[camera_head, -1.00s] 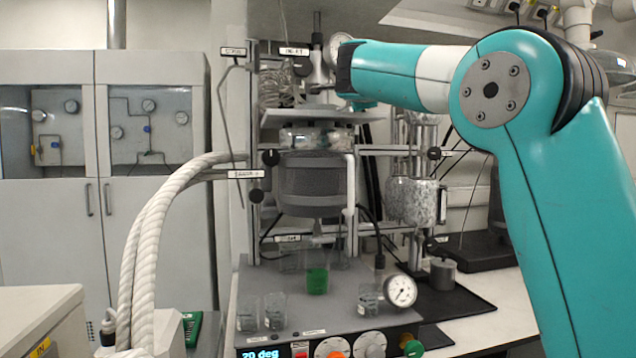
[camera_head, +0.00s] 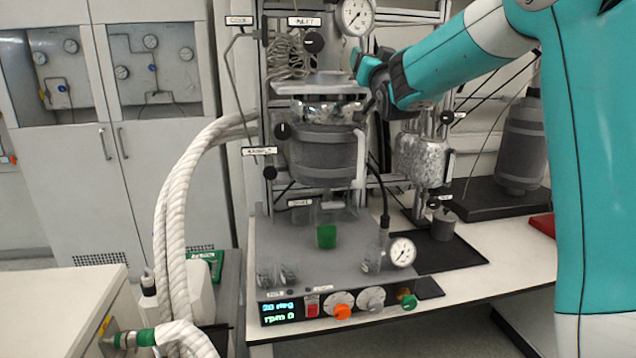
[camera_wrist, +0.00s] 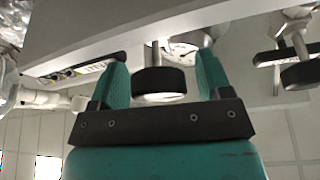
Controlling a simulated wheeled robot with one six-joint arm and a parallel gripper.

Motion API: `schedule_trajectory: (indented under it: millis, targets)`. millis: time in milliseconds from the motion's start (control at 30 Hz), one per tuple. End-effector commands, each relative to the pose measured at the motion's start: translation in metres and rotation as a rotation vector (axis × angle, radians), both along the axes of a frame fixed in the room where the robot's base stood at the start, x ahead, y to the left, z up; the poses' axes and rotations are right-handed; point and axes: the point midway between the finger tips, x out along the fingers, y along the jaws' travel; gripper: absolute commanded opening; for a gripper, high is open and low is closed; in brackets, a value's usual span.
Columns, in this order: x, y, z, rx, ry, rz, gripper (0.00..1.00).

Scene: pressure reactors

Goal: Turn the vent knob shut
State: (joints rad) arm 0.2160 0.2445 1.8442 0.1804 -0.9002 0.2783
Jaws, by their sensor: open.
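In the wrist view, a black round knob (camera_wrist: 160,82) on a thin stem sits between the two teal fingers of my gripper (camera_wrist: 160,68). The fingers are open, with a visible gap on each side of the knob. A label (camera_wrist: 85,70) lies left of it, too oblique to read surely, so I cannot confirm this is the vent knob. In the head view, my gripper (camera_head: 362,70) is at the upper right of the reactor vessel (camera_head: 322,152), below the pressure gauge (camera_head: 355,16). The knob at the gripper is hidden there.
Another black knob (camera_head: 313,42) sits under a label left of the gauge. A second knob (camera_wrist: 300,73) shows at right in the wrist view. White hoses (camera_head: 185,200) run left of the rig. A mottled vessel (camera_head: 420,158) hangs right of the reactor.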

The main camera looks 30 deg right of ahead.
Motion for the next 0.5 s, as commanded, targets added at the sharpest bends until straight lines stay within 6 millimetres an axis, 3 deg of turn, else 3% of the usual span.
schedule_trajectory:
  millis: [33,400,500]
  targets:
    - [0.0,-0.002,0.007,-0.037,0.015,-0.003,0.72]
    - [0.0,0.001,0.002,-0.315,0.088,-0.003,0.72]
    - [-0.021,0.007,-0.016,-0.315,0.086,-0.004,0.72]
